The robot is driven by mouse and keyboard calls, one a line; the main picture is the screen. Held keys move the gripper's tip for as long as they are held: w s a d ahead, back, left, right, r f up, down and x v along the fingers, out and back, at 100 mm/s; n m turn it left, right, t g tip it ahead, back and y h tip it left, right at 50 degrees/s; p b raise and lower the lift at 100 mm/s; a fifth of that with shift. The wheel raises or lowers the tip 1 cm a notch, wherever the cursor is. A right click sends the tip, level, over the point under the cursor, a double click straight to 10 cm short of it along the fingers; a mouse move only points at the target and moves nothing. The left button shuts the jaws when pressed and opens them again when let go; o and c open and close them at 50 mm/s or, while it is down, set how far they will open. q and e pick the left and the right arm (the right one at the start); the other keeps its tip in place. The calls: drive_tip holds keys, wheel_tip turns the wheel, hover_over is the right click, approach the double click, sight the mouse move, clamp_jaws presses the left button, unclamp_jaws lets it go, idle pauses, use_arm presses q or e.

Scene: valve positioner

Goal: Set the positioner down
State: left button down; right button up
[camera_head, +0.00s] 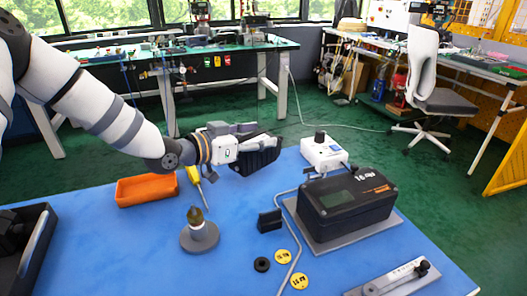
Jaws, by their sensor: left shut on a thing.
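My left gripper (245,143) reaches in from the left above the blue table. It is shut on a black, ribbed body, apparently the positioner (258,159), held out to the right of the wrist. The gripper covers part of this body, and I cannot tell how far above the table it is. My right gripper is not in view.
On the blue table (120,255) are an orange tray (147,190), a yellow-handled screwdriver (194,174), a round grey stand (199,240), a small black block (269,221), a large black box (346,203) on a grey plate, a white device (324,153) and yellow discs (283,257). Free room lies front left.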

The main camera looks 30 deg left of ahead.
use_arm(q)
drive_tip(key=shift+w+d+f, duration=0.1)
drive_tip(key=shift+w+f, duration=0.1)
drive_tip(key=shift+w, duration=0.15)
wheel_tip(320, 180, down, 3)
drive_tip(key=shift+d+b, duration=0.1)
drive_tip(key=shift+b, duration=0.4)
drive_tip(key=shift+r, duration=0.15)
drive_tip(key=shift+w, duration=0.1)
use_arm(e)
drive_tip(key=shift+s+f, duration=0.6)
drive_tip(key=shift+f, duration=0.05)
use_arm(q)
drive_tip(key=c, duration=0.7)
unclamp_jaws()
drive_tip(key=shift+f, duration=0.2)
